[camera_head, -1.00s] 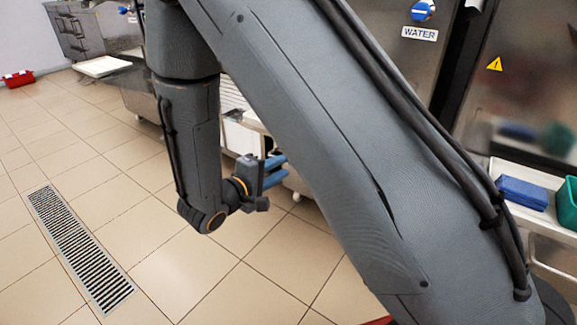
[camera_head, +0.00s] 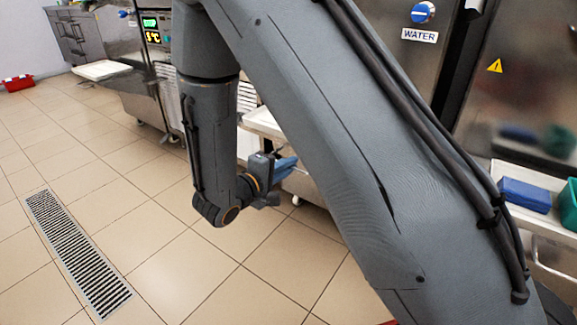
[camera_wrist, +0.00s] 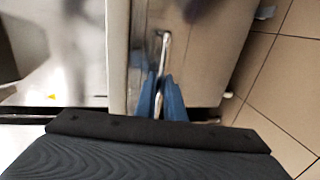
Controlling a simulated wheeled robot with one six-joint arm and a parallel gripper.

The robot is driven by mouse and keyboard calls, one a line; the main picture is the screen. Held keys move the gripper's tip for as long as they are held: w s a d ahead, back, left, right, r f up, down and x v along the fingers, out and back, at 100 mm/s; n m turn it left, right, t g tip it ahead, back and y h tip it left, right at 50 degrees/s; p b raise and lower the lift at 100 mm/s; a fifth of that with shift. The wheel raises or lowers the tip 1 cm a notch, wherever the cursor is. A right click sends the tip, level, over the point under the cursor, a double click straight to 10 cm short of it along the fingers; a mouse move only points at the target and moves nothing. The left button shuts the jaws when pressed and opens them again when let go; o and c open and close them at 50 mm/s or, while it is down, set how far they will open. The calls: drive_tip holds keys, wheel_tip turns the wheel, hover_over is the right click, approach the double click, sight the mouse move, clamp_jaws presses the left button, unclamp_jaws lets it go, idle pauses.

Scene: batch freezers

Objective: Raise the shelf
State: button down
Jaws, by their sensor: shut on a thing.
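My gripper (camera_head: 286,165) hangs low beside the front of a steel machine, under a pale shelf (camera_head: 264,124) that sticks out level. My arm hides part of this shelf in the head view. In the wrist view the blue fingers of my gripper (camera_wrist: 162,88) are closed around a thin metal bar (camera_wrist: 163,52), which runs along a steel panel. I cannot tell from these views how the bar joins the shelf.
A second pale shelf (camera_head: 101,69) sticks out at the back left. At right, a shelf holds a blue box (camera_head: 524,194) and a green container (camera_head: 568,206). A floor drain (camera_head: 78,253) lies at left. The tiled floor is open. A red box (camera_head: 18,82) stands far left.

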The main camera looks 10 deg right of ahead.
wheel_tip(320, 180, up, 12)
drive_tip(key=p, duration=0.6)
drive_tip(key=shift+r, duration=0.25)
drive_tip(key=c, duration=1.9)
unclamp_jaws()
drive_tip(key=shift+r, duration=0.1)
drive_tip(key=shift+o, duration=0.2)
drive_tip(key=shift+a, duration=0.1)
drive_tip(key=p+v, duration=0.1)
drive_tip(key=v, duration=0.6)
drive_tip(key=shift+s+a, duration=0.15)
drive_tip(key=shift+s, duration=0.1)
